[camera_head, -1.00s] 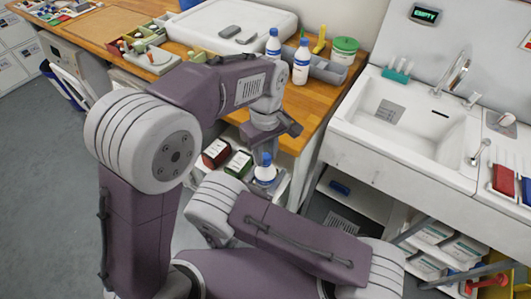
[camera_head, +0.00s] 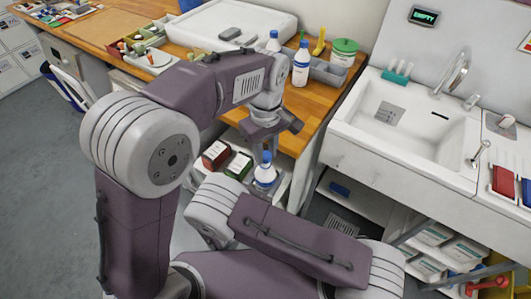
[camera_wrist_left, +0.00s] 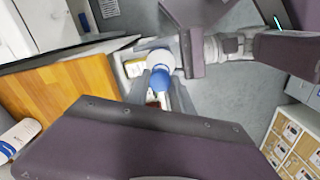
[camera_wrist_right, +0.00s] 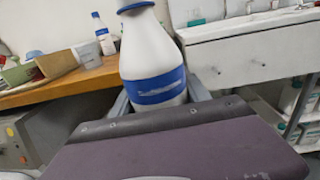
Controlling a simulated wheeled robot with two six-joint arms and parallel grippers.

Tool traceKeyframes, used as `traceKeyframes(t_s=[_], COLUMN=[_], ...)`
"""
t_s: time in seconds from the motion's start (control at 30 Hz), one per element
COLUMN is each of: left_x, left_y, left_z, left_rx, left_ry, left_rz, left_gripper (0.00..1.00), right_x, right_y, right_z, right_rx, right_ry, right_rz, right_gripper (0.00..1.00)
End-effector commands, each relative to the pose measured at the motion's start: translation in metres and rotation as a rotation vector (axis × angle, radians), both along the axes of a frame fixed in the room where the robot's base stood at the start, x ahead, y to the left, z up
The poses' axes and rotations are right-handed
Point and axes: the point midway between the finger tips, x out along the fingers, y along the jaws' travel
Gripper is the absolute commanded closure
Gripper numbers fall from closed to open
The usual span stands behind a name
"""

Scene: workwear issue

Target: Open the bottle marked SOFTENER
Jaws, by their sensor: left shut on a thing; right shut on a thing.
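A white bottle with a blue band stands roughly upright in my right gripper (camera_wrist_right: 160,98), whose grey fingers show on both sides of it in the right wrist view. In the head view the bottle (camera_head: 264,177) is below my left gripper (camera_head: 266,147), which points down and is shut on its blue cap (camera_head: 266,157). The left wrist view shows the cap (camera_wrist_left: 160,79) in line with the bottle (camera_wrist_left: 160,57). I cannot tell whether the cap is still seated, and I cannot read the label. The fingertips are partly hidden.
Other blue-capped bottles (camera_head: 301,67) stand on the wooden counter (camera_head: 318,104) behind, near a grey bin (camera_head: 328,72) and a green-lidded tub (camera_head: 343,51). Red and green containers (camera_head: 216,154) sit just left of the held bottle. A sink (camera_head: 405,110) is to the right.

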Motion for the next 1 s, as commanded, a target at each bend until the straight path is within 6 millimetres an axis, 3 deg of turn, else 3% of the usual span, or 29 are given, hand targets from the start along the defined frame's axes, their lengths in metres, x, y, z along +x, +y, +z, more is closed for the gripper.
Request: traceKeyframes(t_s=[0.43,0.73,1.0], left_x=[0.000,0.000,0.005], left_y=[0.000,0.000,0.010], left_z=[0.006,0.043,0.045], left_rx=[0.000,-0.001,0.001], left_ry=[0.001,-0.001,0.002], left_rz=[0.000,0.000,0.029], left_gripper=[1.00,1.00,1.00], right_x=[0.000,0.000,0.002], right_y=[0.000,0.000,-0.005], right_z=[0.000,0.000,0.000], right_rx=[-0.001,-0.001,-0.001], right_ry=[-0.001,-0.001,-0.002], right_rz=[0.000,0.000,-0.013], right_gripper=[1.00,1.00,1.00])
